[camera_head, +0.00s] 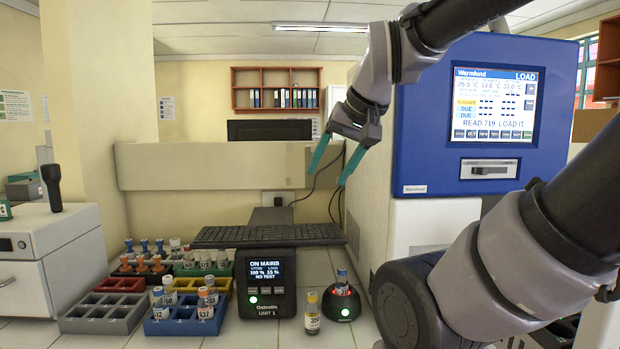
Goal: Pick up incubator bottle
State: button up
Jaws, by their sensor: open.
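My gripper (327,177) is open and empty, its two teal fingers hanging apart in the air in front of the cream partition. The blue incubator (440,115) stands at the right, its screen reading "LOAD" and "READ 719 LOAD IT". I cannot tell which bottle is the incubator one.
Several bottles stand in a blue rack (186,326) and other coloured racks at left; a grey rack (100,314) looks empty. A black display unit (266,284) and a keyboard (268,235) sit mid-bench. My arm covers the lower right. Cables hang behind the gripper.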

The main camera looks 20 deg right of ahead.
aim_at(341, 282)
jog(key=i+j+z, duration=0.1)
jog(key=j, duration=0.4)
jog(key=i+j, duration=0.15)
jog(key=j, duration=0.3)
jog(key=i+j+z, duration=0.15)
jog(key=j, duration=0.85)
jog(key=i+j+z, duration=0.1)
jog(key=z, duration=1.7)
